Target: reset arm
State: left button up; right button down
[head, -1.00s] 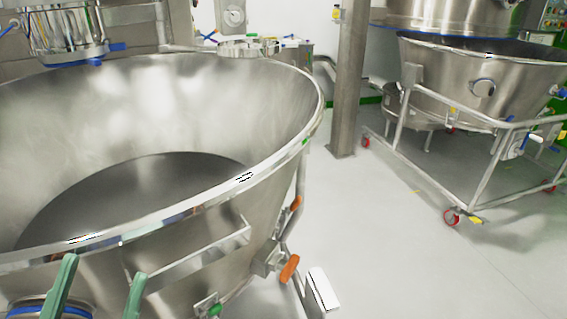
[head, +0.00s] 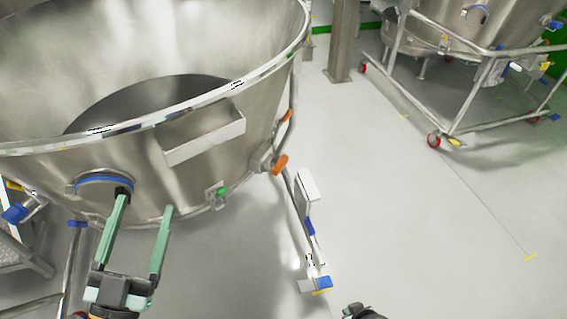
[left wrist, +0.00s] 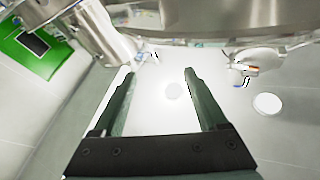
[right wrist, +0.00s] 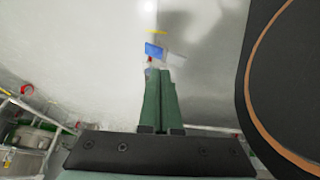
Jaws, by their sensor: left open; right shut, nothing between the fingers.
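My left gripper (head: 145,203) is in the lower left of the head view, in front of the large steel bowl (head: 205,145). Its two green fingers are spread apart with nothing between them. In the left wrist view, my left gripper (left wrist: 159,73) also shows its fingers apart, with bright floor between them. My right gripper (right wrist: 160,72) shows in the right wrist view with its green fingers together and nothing held. In the head view only a small dark part at the bottom edge, probably of my right arm, shows; the right fingers cannot be made out there.
The bowl has a side bracket, an orange handle (head: 280,164) and a caster with a blue and yellow pedal (head: 318,284). A second steel vessel on a wheeled frame (head: 470,98) stands at upper right. A steel post (head: 343,45) stands between. Grey floor (head: 420,230) at right is clear.

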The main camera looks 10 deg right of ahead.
pick_arm(q)
jog(key=s+a+f+n+g+y+p, duration=0.1)
jog(key=s+f+g+p, duration=0.3)
jog(key=f+p, duration=0.4)
jog(key=s+a+f+n+g+y+p, duration=0.1)
jog(key=s+f+n+g+y+p, duration=0.3)
jog(key=f+g+p, duration=0.3)
jog(key=shift+s+a+f+y+p, duration=0.3)
jog(key=shift+f+p, duration=0.05)
jog(key=shift+p, duration=0.35)
pick_arm(e)
jog(key=a+r+t+y, duration=0.1)
jog(key=a+r, duration=0.1)
jog(key=r, duration=0.9)
jog(key=a+r+t, duration=0.1)
jog(key=a+r, duration=0.2)
jog(key=r, duration=0.9)
jog(key=a+r+t+y, duration=0.1)
jog(key=a+r+t, duration=0.1)
jog(key=r, duration=0.9)
jog(key=shift+s+a+r+n+y, duration=0.25)
jog(key=shift+a+r+n+y, duration=0.05)
jog(key=shift+r+n, duration=0.1)
